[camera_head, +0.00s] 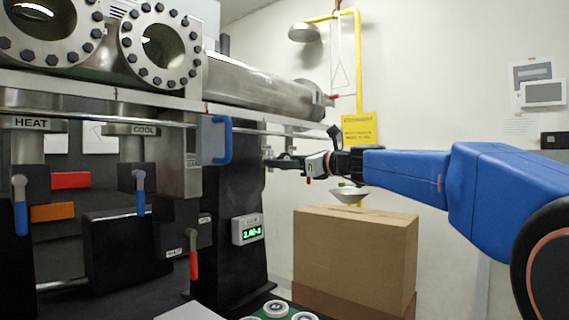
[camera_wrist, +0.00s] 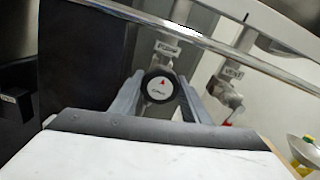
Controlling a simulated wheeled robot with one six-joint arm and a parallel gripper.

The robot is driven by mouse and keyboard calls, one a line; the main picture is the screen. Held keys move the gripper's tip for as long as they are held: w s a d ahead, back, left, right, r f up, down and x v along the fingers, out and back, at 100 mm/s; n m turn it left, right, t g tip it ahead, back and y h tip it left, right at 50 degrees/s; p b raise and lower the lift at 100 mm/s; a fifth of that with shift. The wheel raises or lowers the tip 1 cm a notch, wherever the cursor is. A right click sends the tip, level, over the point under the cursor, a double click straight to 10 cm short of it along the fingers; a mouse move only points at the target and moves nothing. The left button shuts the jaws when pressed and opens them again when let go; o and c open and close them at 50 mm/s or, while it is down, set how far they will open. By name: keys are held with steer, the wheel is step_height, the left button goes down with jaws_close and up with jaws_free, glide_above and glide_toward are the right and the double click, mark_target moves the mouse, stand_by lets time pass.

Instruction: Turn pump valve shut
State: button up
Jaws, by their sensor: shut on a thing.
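My gripper (camera_wrist: 158,98) is shut on the knob, with one finger on each side. In the head view my gripper (camera_head: 278,162) reaches in from the right to the dark column's right edge, and the knob is too small there to make out clearly.
A second valve (camera_wrist: 225,97) with a red tip stands just right. A metal rail (camera_wrist: 190,40) crosses above. A cardboard box (camera_head: 355,250) stands below my arm. A green-lit gauge (camera_head: 247,229) is on the column (camera_head: 232,190). Blue and red lever valves (camera_head: 140,190) hang left.

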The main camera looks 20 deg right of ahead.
steer(key=shift+f, duration=0.15)
steer(key=o, duration=1.1)
steer(key=shift+c, duration=0.2)
steer(key=v, duration=1.7)
steer(key=shift+s+d, duration=0.15)
